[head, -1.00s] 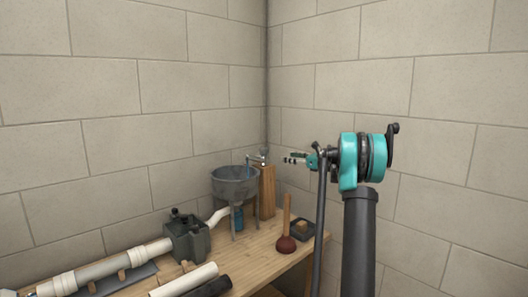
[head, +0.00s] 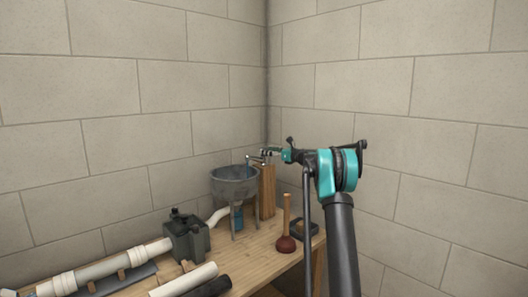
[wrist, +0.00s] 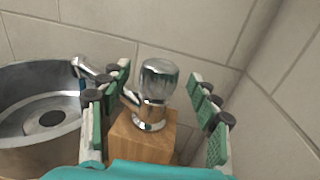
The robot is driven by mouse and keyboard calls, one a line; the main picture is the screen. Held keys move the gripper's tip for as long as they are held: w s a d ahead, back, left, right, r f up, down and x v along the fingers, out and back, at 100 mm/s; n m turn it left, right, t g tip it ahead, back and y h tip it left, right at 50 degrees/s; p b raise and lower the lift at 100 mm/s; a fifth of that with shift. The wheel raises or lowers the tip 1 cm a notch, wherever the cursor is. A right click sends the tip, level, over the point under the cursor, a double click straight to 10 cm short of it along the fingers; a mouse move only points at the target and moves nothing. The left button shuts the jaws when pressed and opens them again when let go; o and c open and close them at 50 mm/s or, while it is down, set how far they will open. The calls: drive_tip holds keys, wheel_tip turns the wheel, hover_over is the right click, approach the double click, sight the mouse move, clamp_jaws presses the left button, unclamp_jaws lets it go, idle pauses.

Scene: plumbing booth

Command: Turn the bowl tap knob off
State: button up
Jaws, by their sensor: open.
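The tap knob (wrist: 158,80) is a shiny chrome cap on a chrome tap body, on top of a wooden post (wrist: 132,142). In the wrist view it stands upright between my gripper's (wrist: 168,102) two green-padded fingers, with a gap on each side. My gripper is open and empty. The spout (wrist: 92,68) reaches left past the left finger toward the grey metal bowl (wrist: 22,82). In the head view the bowl (head: 235,183) stands on legs beside the post (head: 267,190), and my gripper (head: 268,151) is at the tap, whose knob is hard to make out there.
The wooden bench (head: 258,247) also holds a red plunger (head: 286,243), a dark tray (head: 305,228), a dark green box (head: 186,237) and white pipes (head: 110,266). Block walls (head: 340,95) meet in a corner close behind the tap.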

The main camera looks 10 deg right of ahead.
drive_tip(key=shift+x, duration=1.5)
drive_tip(key=c, duration=1.2)
